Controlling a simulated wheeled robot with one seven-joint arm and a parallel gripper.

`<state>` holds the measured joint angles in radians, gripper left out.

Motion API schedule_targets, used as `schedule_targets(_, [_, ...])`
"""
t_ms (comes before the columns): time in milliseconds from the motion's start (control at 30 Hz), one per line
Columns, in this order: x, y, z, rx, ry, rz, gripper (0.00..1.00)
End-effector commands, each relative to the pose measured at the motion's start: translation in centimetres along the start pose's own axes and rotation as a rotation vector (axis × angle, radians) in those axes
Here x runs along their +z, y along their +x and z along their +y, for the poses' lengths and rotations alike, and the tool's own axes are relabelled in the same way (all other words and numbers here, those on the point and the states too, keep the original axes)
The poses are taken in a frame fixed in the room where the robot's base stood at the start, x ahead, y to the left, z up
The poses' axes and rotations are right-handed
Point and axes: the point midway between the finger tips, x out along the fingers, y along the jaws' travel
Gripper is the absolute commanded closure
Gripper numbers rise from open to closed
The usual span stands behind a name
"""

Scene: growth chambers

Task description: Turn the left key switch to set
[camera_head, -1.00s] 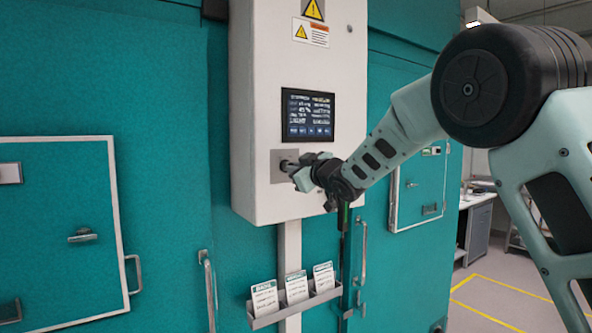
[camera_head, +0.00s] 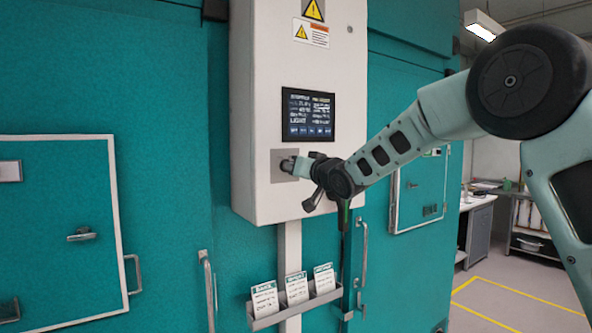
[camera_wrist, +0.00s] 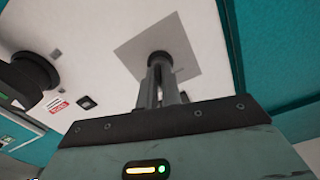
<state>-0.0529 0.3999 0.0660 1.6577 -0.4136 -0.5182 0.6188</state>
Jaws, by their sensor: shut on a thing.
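The key switch (camera_wrist: 158,58) sits on a square grey plate (camera_head: 279,172) on the front of the white control box (camera_head: 262,110), below its screen. In the head view my gripper mostly hides it. My gripper (camera_wrist: 160,80) reaches the switch from the right and is shut on its dark knob, with both fingers close together around it. The exact angle of the key and any position labels are too hidden to read.
A lit screen (camera_head: 308,115) is just above the switch. A card rack (camera_head: 296,306) hangs below the box. Teal chamber doors with handles (camera_head: 207,290) stand on both sides. Open floor with yellow lines (camera_head: 520,300) lies at the right.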

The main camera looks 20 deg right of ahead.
Motion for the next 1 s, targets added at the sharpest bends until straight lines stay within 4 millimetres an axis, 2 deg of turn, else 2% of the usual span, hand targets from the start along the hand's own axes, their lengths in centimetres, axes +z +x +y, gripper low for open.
schedule_targets(400, [0.04, 0.00, 0.06, 0.001, 0.218, -0.001, 1.00])
schedule_targets(1000, [0.07, 0.01, 0.03, 0.002, 0.260, -0.001, 1.00])
